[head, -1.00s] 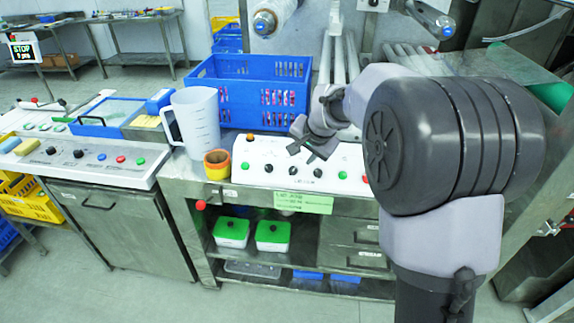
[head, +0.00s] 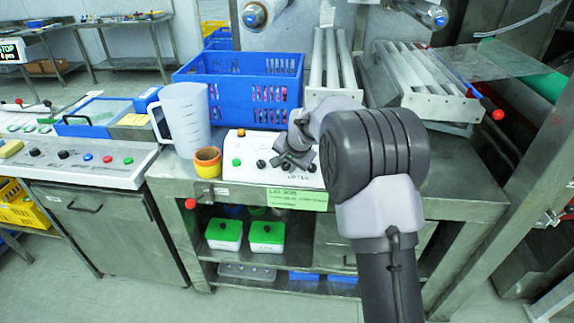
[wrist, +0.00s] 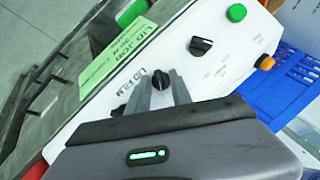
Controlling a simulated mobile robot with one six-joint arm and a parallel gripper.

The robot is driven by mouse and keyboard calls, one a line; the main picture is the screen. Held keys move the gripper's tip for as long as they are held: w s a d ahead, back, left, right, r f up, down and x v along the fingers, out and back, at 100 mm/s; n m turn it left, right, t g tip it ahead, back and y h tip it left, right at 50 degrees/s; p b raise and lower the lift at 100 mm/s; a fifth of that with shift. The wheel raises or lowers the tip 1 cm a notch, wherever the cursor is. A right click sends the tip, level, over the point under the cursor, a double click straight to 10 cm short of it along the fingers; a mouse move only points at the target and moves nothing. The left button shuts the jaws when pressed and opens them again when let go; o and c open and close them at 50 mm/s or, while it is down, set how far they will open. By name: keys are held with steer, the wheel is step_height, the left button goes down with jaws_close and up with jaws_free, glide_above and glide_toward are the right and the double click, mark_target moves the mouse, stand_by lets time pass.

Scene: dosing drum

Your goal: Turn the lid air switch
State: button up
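The white control panel (head: 238,147) carries a row of black rotary switches and coloured buttons. In the wrist view a black switch (wrist: 160,79) sits between the tips of my gripper (wrist: 159,84). My fingers look apart, one on each side of the knob; contact cannot be made out. A second black switch (wrist: 201,46) stands toward the green button (wrist: 236,12). In the head view my gripper (head: 288,164) is low over the panel and hides part of the switch row.
A blue crate (head: 222,96) stands behind the panel. A white jug (head: 188,120) and an orange tape roll (head: 207,163) stand to its left. An orange button (wrist: 264,62) is near the panel edge. A green card (head: 255,196) hangs on the front.

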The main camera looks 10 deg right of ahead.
jaws_close()
steer(key=shift+r+p, duration=0.15)
steer(key=shift+p, duration=0.35)
steer(key=shift+a+r+n+g+h+p, duration=0.15)
steer(key=shift+n+g+h+p, duration=0.25)
steer(key=shift+p, duration=0.6)
steer(key=n+p, duration=0.2)
steer(key=p, duration=0.1)
steer(key=shift+w+h, duration=0.1)
steer(key=shift+h, duration=0.3)
steer(key=n, duration=0.1)
steer(key=n+g+h+p, duration=0.1)
steer(key=shift+a+f+n+h, duration=0.2)
steer(key=shift+n+h, duration=0.1)
steer(key=shift+n, duration=0.1)
steer(key=shift+a+f+n+h+p, duration=0.15)
steer(key=shift+n+h+p, duration=0.2)
steer(key=shift+n+h, duration=1.1)
steer(key=shift+n+y, duration=0.25)
steer(key=shift+n, duration=0.2)
